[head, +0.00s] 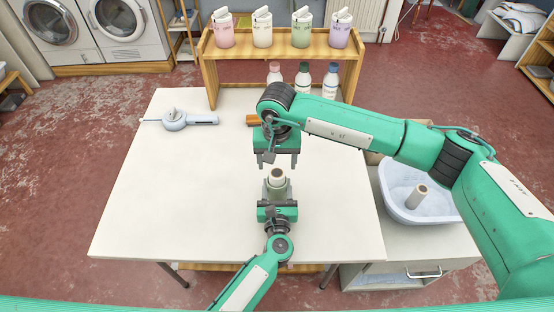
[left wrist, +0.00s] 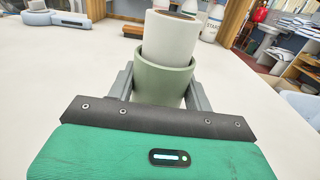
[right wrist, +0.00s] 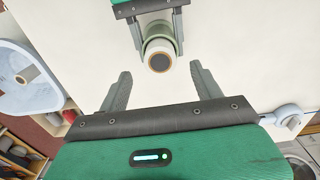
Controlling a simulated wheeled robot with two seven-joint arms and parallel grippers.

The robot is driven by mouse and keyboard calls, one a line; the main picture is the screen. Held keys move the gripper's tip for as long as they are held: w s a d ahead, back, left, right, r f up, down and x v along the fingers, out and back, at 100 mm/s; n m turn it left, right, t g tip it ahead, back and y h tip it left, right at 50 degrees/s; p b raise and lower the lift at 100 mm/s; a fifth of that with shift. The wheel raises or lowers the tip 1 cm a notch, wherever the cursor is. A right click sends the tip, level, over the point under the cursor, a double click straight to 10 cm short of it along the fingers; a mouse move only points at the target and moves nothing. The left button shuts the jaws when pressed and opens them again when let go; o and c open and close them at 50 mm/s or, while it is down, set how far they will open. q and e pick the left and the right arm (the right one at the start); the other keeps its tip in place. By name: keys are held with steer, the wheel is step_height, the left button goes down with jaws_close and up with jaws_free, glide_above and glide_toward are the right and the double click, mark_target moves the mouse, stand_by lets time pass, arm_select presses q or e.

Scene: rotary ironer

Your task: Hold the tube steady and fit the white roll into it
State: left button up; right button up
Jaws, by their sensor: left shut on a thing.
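A green tube (left wrist: 163,82) stands upright on the white table, held between the fingers of my left gripper (head: 277,203). The white roll (left wrist: 168,38) sits upright in the tube's mouth, its upper part sticking out above the rim. How deep its lower end goes is hidden by the tube. My right gripper (head: 281,164) is above and just behind the roll, fingers pointing down, spread apart and empty. In the right wrist view the roll's brown-cored end (right wrist: 160,60) shows beyond the open fingers, apart from them.
A white-blue tub (head: 393,207) on the right holds another pale roll (head: 417,196). A blue-grey device (head: 176,121) lies at the table's back left. A wooden shelf (head: 213,78) with canisters and bottles stands at the back, a small orange-brown block (head: 252,120) before it. The table's left side is clear.

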stand_by(0.4)
step_height(320, 180, up, 7)
stand_by(0.5)
arm_select(q)
steer(key=o, duration=1.2)
